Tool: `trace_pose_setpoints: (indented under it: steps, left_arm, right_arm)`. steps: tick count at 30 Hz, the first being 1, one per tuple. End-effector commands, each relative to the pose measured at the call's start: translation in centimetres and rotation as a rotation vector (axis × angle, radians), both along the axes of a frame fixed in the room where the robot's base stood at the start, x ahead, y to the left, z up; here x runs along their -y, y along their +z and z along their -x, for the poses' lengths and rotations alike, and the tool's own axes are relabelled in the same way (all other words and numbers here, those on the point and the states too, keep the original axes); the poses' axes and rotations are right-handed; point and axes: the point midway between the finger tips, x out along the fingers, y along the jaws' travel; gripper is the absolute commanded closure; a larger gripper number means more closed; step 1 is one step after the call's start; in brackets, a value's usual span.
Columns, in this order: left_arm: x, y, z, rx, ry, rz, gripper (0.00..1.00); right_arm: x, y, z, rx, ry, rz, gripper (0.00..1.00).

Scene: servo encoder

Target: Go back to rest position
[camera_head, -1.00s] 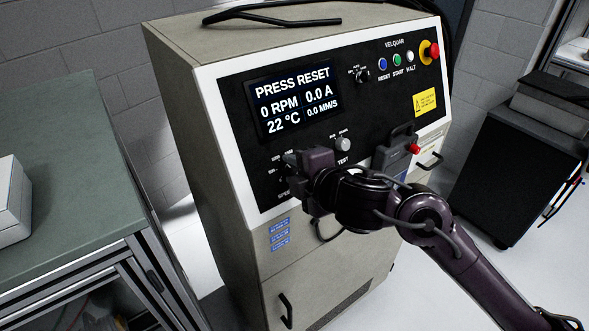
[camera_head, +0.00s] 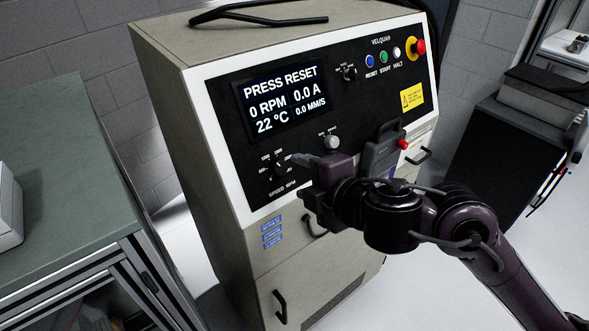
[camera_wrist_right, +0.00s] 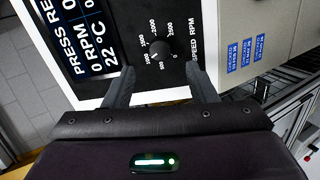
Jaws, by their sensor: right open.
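My right gripper (camera_head: 302,178) is in front of the lower left part of the machine's black control panel (camera_head: 225,135). In the right wrist view its two fingers (camera_wrist_right: 161,88) are spread apart with nothing between them. The speed knob (camera_wrist_right: 160,50) shows beyond the fingertips, apart from them. The speed knob also shows in the head view (camera_head: 279,171), left of the gripper. The display (camera_head: 282,100) reads PRESS RESET, 0 RPM, 0.0 A, 22 °C and 0.0 MM/S. My left gripper is not in view.
A green-topped workbench (camera_head: 60,160) stands at the left with a white box (camera_head: 8,215) on it. A dark cabinet (camera_head: 490,165) stands at the right. A grey handheld unit with a red button (camera_head: 403,144) hangs on the panel close behind my right wrist.

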Motion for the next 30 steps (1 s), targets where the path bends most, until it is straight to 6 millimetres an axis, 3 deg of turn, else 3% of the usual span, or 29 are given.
trace_pose_setpoints:
  steps: [20, 25, 30]
  left_arm:
    - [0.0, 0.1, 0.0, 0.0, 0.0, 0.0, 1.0]
    - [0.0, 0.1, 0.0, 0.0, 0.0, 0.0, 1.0]
    - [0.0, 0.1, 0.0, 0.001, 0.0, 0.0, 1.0]
  right_arm:
    - [0.3, -0.3, 0.6, -0.03, -0.035, -0.046, 0.48]
    - [1.6, -2.7, 1.2, -0.178, -0.235, -0.255, 0.48]
    - [5.9, -7.9, 2.9, -0.432, -0.587, -0.492, 0.48]
